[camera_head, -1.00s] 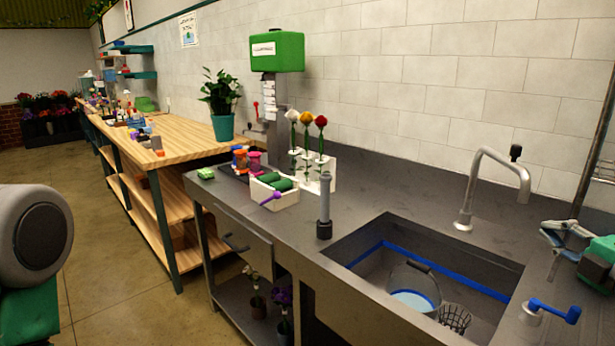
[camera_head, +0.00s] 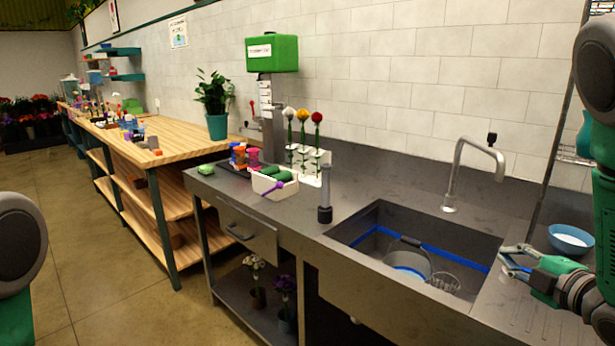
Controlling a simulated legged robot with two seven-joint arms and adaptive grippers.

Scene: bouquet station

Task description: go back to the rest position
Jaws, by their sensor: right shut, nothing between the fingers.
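My right gripper (camera_head: 512,262) is at the right edge of the view, low over the counter beside the sink's right rim. It is shut with nothing held, its fingers pointing left toward the sink. My right arm comes down from the upper right. My left gripper is not in view; only a rounded grey and green part of my left arm shows at the left edge.
A blue bowl (camera_head: 571,238) is right of the sink. A grey cylinder (camera_head: 325,200), white caddy (camera_head: 275,186) and flower rack (camera_head: 310,165) stand left of it.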

